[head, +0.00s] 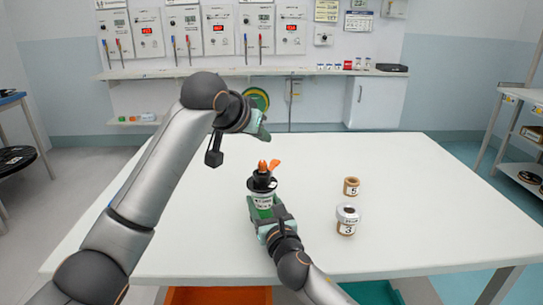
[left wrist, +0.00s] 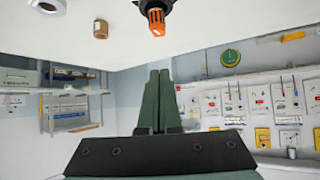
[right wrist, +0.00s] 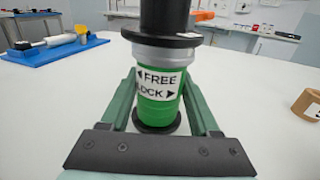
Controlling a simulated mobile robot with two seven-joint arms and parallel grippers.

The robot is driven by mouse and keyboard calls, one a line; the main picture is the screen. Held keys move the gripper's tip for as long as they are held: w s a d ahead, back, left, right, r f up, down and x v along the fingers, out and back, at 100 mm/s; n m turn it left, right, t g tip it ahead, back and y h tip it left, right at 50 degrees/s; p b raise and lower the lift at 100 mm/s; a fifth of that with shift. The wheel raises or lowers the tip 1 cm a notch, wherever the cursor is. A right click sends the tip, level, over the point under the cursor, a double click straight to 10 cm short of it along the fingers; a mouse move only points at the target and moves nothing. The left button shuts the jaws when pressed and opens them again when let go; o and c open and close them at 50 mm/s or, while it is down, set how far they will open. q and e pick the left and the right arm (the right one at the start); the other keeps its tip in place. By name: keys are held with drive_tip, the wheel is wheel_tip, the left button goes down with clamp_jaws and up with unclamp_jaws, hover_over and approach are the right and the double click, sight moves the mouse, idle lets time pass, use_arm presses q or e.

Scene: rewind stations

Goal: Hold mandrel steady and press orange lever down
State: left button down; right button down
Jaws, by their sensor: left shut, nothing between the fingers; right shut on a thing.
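The mandrel (head: 262,201) stands upright on the white table, with a green body, a black flange and an orange tip. The orange lever (head: 274,164) sticks out at its top, tilted upward to the right. My right gripper (head: 275,222) is shut around the green body, whose label reads FREE and LOCK in the right wrist view (right wrist: 160,95). My left gripper (head: 260,128) is shut and empty, above and behind the mandrel, apart from the lever. The mandrel's orange ribbed tip shows at the top of the left wrist view (left wrist: 156,20).
A brown roll marked 5 (head: 351,187) and a white-topped roll marked 3 (head: 346,221) stand right of the mandrel. A blue tray with a white roller (right wrist: 55,45) lies on the table in the right wrist view. The table's right side is clear.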

sight(276, 161)
use_arm(q)
drive_tip(key=x, duration=0.5)
drive_tip(key=shift+w+f, duration=0.1)
drive_tip(key=shift+w, duration=0.05)
use_arm(e)
drive_tip(key=shift+f, duration=0.1)
use_arm(q)
wheel_tip(276, 161, down, 3)
drive_tip(key=shift+w+d+r, duration=0.1)
drive_tip(key=shift+r, duration=0.05)
drive_tip(key=shift+w+f, duration=0.1)
drive_tip(key=shift+f, duration=0.5)
drive_tip(key=shift+w+d+f, duration=0.15)
drive_tip(key=shift+f, duration=0.4)
drive_tip(key=shift+w, duration=0.1)
